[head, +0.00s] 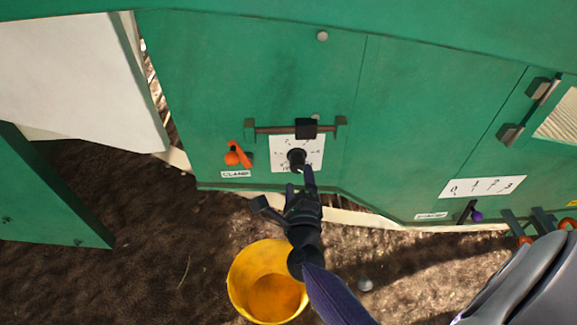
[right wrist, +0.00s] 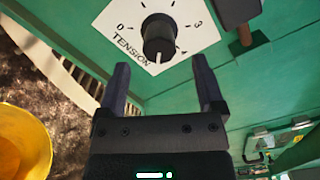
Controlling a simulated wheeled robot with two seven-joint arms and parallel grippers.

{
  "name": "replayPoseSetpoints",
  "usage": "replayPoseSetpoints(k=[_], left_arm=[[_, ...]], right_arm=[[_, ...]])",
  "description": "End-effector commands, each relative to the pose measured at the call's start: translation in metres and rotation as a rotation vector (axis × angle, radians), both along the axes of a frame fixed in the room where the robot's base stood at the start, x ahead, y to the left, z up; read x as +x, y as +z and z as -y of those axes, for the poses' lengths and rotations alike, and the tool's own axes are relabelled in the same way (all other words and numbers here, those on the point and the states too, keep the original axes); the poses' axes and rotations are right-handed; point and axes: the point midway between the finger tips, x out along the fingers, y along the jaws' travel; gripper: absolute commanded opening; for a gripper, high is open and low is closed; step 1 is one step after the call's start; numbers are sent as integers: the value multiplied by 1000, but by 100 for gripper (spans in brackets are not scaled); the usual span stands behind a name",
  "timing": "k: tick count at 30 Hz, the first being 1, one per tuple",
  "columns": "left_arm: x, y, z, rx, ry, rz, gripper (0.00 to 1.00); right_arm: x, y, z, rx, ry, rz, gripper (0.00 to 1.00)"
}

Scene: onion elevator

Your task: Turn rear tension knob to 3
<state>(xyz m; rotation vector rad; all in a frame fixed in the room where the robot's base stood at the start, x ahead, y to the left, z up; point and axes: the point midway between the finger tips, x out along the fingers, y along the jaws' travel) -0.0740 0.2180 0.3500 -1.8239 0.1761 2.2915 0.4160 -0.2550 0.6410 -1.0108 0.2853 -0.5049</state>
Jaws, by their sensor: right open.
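The tension knob (head: 297,157) is a round black knob on a white dial plate (head: 313,145) on the green machine side. In the right wrist view the knob (right wrist: 160,33) has a white pointer mark facing down the picture, on the side of the word TENSION and the 4. The 3 is at the knob's right and the 0 at its left. My right gripper (head: 302,182) is open just in front of the knob. In the right wrist view its fingertips (right wrist: 160,75) are spread to either side below the knob, apart from it. My left gripper is out of view.
A dark bar with a black block (head: 306,128) runs just above the dial. An orange clamp handle (head: 236,157) is to its left. A yellow bucket (head: 266,283) stands on the soil below. A purple-tipped lever (head: 476,215) under a 0-to-3 scale is at the right.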

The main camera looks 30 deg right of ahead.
Motion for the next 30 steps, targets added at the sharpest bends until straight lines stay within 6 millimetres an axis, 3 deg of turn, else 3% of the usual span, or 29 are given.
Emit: replayPoseSetpoints(k=[3,9,19,30], left_arm=[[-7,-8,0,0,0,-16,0],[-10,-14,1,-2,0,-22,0],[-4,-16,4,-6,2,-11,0],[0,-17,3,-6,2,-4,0]], right_arm=[[23,-3,14,-4,1,-2,86],[46,-2,28,-4,3,-4,86],[50,-1,30,-6,5,-6,86],[50,-1,30,-5,5,-7,10]])
